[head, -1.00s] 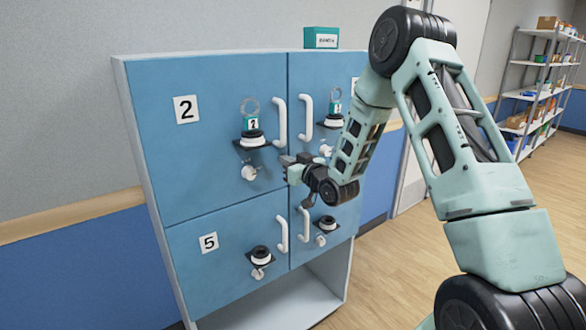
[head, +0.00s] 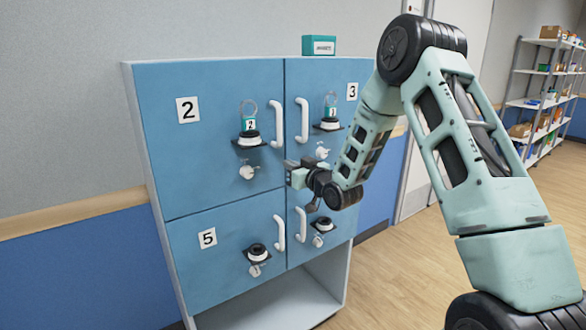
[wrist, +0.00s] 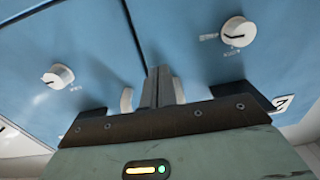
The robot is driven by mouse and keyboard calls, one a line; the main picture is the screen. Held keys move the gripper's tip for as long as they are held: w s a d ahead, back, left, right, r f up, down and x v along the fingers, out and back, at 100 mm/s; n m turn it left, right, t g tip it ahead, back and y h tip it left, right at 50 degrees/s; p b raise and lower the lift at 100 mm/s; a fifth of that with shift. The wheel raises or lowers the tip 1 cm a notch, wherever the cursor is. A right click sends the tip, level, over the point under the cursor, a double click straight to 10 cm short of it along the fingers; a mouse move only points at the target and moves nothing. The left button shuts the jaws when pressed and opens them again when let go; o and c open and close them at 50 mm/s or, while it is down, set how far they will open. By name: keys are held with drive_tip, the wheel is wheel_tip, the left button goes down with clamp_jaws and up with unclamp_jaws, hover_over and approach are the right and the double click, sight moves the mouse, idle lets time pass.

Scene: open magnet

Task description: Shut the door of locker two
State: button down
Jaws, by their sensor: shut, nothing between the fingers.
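The door of locker two (head: 205,145) is the blue upper-left panel marked 2. It looks flush with the cabinet front, with no clear gap at its edges. It carries a white handle (head: 276,123), a white knob (head: 248,172) and a black-and-white lock with a ringed tag numbered 2 (head: 250,125). My gripper (head: 289,174) is shut and empty, in front of the seam between the upper doors, below their handles. The wrist view shows its fingers (wrist: 160,88) together near the blue doors. I cannot tell if the tips touch a door.
The door of locker three (head: 341,90) is at the upper right, partly behind my arm. The door of locker five (head: 205,265) is below, also looking shut. A green box (head: 319,45) stands on the cabinet top. Shelving (head: 540,100) stands far right; the floor between is clear.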

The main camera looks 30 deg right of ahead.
drive_tip(key=s+b, duration=0.3)
drive_tip(key=s, duration=0.7)
drive_tip(key=s+a+f+n+g+y, duration=0.1)
drive_tip(key=s+a+f+g, duration=0.15)
drive_tip(key=a, duration=0.45)
drive_tip(key=s+a+f+n+g, duration=0.1)
drive_tip(key=s+a+g, duration=0.25)
drive_tip(key=a, duration=0.45)
drive_tip(key=s+a+f+n+g+y, duration=0.1)
drive_tip(key=s+a+g, duration=0.25)
drive_tip(key=a, duration=0.35)
drive_tip(key=s+a+n+g+h, duration=0.1)
drive_tip(key=s+a+n+g, duration=0.1)
drive_tip(key=s, duration=1)
drive_tip(key=s+a+n+g+h, duration=0.1)
drive_tip(key=s+a+g, duration=0.3)
drive_tip(key=s, duration=0.8)
drive_tip(key=shift+s+a+n+g+h, duration=0.3)
drive_tip(key=shift+n+g, duration=0.1)
drive_tip(key=shift+g, duration=0.85)
drive_tip(key=c, duration=2.1)
unclamp_jaws()
drive_tip(key=shift+w+r, duration=0.1)
drive_tip(key=shift+c, duration=0.2)
